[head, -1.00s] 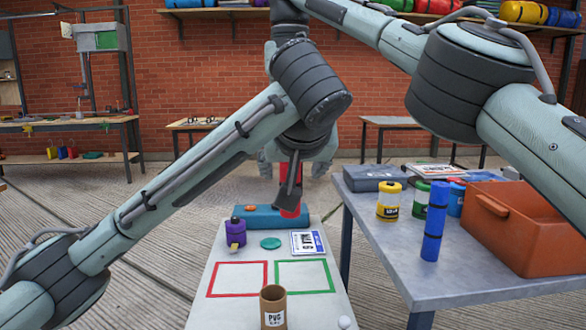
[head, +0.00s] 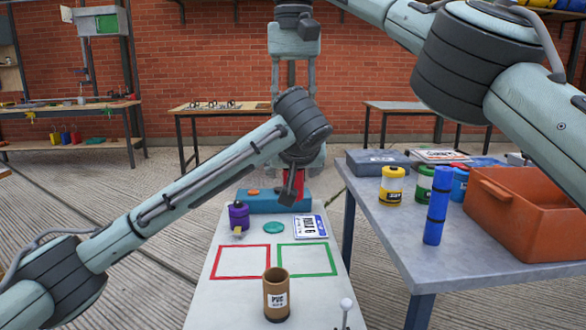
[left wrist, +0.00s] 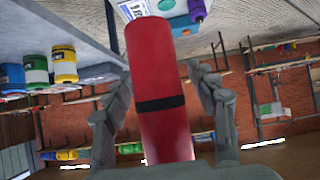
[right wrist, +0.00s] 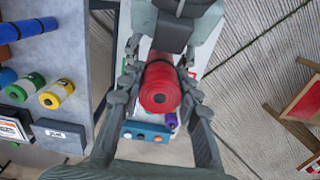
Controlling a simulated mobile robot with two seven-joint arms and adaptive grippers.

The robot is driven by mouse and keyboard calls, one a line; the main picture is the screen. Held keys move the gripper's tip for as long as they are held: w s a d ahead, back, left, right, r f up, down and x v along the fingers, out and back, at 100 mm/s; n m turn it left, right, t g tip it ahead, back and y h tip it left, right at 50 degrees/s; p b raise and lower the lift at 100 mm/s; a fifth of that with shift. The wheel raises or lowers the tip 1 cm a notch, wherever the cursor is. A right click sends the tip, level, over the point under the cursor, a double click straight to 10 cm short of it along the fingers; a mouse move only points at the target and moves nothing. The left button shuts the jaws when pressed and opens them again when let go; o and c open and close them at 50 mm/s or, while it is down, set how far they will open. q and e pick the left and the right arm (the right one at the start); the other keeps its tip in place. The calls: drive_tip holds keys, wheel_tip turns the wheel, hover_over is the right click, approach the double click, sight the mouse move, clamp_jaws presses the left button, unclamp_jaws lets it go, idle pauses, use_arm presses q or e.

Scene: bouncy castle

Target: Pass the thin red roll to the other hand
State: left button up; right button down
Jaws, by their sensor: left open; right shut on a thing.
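The thin red roll (left wrist: 160,85) with a black band stands out between the two fingers of my left gripper (left wrist: 160,78) in the left wrist view. That gripper is open, with a gap between each finger and the roll. In the right wrist view the roll is seen end-on (right wrist: 160,88), held between the fingers of my right gripper (right wrist: 161,78), which is shut on it. In the head view the roll (head: 299,182) is mostly hidden behind my left wrist, and the fingertips there are hard to make out.
A white table below holds a cardboard tube (head: 276,300), a purple spool (head: 238,214), a teal disc (head: 273,227), a card (head: 310,227) and a blue box (head: 262,206). The right table (head: 395,255) holds a blue roll (head: 435,217), several cans and an orange crate (head: 540,225).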

use_arm(q)
clamp_jaws()
use_arm(e)
drive_tip(key=c, duration=1)
unclamp_jaws()
